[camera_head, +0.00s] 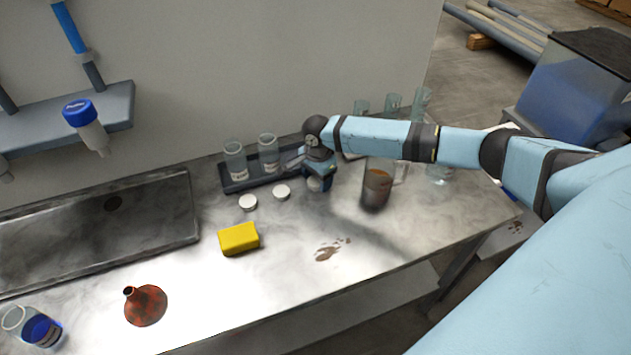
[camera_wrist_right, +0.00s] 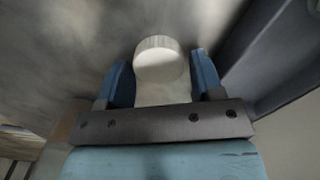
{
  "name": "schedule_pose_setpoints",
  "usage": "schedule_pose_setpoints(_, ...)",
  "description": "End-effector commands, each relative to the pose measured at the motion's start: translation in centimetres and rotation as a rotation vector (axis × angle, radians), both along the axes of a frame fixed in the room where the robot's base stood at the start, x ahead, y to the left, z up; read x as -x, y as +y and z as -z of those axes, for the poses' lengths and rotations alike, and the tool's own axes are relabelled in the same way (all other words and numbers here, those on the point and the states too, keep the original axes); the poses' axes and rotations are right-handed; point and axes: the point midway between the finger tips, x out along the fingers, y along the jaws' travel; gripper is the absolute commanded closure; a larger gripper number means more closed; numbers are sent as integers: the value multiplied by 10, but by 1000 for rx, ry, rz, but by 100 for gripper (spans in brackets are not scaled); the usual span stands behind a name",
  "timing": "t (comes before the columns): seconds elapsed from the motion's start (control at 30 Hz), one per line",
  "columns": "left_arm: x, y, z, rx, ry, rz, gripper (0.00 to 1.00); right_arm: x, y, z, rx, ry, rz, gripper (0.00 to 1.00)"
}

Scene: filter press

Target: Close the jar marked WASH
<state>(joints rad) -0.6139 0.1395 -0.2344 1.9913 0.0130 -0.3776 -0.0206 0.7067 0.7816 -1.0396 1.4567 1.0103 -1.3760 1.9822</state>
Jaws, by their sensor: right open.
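Two open clear jars stand in a dark rack, the left jar (camera_head: 235,160) and the right jar (camera_head: 268,150). Their pale labels are too small to read, so I cannot tell which is WASH. Two round white lids lie on the bench in front, a left lid (camera_head: 248,202) and a right lid (camera_head: 281,192). My right gripper (camera_head: 318,184) is low at the rack's right end. In the right wrist view its blue fingers stand open on either side of a round white lid (camera_wrist_right: 160,62). What is under that lid is mostly hidden. My left gripper is out of view.
A brown-filled beaker (camera_head: 377,188) stands just right of the right gripper. The dark rack (camera_head: 235,187) lies along the wall. A yellow sponge (camera_head: 239,239), a rusty funnel (camera_head: 147,306) and a blue-filled jar (camera_head: 42,329) are nearer. The front middle is clear except for a brown stain.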

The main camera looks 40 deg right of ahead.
Motion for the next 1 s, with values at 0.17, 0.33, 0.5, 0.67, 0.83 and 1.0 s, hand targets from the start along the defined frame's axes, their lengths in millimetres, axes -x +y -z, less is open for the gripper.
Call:
schedule_pose_setpoints(0.17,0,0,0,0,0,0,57,0,0,0,0,0,0,40)
schedule_pose_setpoints(0.33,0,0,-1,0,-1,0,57,0,0,0,0,0,-1,53)
schedule_pose_setpoints(0.5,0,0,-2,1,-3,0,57,0,0,0,0,0,-1,75)
schedule_pose_setpoints(0.67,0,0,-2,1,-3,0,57,0,0,0,0,0,-1,75)
schedule_pose_setpoints(0.83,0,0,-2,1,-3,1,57,0,0,-5,0,0,-1,75)
schedule_pose_setpoints(1.0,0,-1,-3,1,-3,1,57,0,0,-25,-1,-2,-1,75)
